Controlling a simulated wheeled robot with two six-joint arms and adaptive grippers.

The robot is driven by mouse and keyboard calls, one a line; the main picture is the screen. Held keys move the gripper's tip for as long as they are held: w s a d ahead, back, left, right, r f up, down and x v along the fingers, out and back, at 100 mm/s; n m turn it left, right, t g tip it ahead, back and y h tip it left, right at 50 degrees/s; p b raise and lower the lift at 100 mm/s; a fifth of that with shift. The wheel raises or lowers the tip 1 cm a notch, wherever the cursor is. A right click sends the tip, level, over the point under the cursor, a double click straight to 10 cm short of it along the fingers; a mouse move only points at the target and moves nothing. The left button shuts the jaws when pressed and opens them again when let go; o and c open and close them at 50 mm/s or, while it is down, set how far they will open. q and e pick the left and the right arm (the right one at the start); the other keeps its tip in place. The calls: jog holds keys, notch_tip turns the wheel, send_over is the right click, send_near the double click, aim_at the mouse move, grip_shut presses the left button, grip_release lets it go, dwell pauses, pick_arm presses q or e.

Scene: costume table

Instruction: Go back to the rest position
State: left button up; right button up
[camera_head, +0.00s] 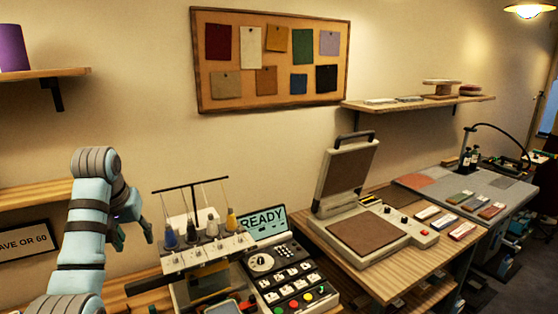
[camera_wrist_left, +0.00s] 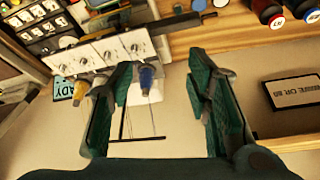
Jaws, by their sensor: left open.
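My left arm comes in at the left of the head view. Its gripper (camera_head: 132,234) is raised to the left of the embroidery machine (camera_head: 208,252). In the left wrist view my left gripper (camera_wrist_left: 165,85) shows two green fingers spread wide with nothing held between them. A blue thread cone (camera_wrist_left: 147,78) and the thread stand show behind the fingers, apart from them as far as I can tell. My right gripper is in neither view.
A control panel (camera_head: 290,284) and a "READY" screen (camera_head: 264,221) stand beside the machine. An open heat press (camera_head: 372,232) is on the wooden table to the right. Shelves (camera_head: 36,194) and a framed sign (camera_head: 27,241) are at the left. A pinboard (camera_head: 270,94) hangs on the wall.

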pick_arm(q)
jog(key=s+d+f+m, duration=0.1)
jog(key=s+f, duration=0.3)
jog(key=f, duration=0.4)
jog(key=s+d+f, duration=0.1)
jog(key=s+f, duration=0.3)
jog(key=f, duration=0.5)
jog(key=s+d+f+m, duration=0.1)
jog(key=s+d+f, duration=0.1)
jog(key=s+f, duration=0.45)
jog(key=s+d+f+m, duration=0.15)
jog(key=s+f, duration=0.25)
jog(key=s, duration=0.7)
jog(key=s+d+f, duration=0.3)
jog(key=s, duration=0.8)
jog(key=s+a+f+g+b, duration=0.1)
jog(key=s+f+b, duration=0.1)
jog(key=f, duration=1.1)
jog(key=s+a+f+g+b, duration=0.1)
jog(key=s+f+b, duration=0.1)
jog(key=f, duration=1.1)
jog(key=s+f+g+b, duration=0.1)
jog(key=s+f, duration=1.1)
jog(key=shift+s+a+f+b, duration=0.15)
jog(key=shift+s+a+b, duration=0.15)
jog(key=shift+s+b, duration=0.1)
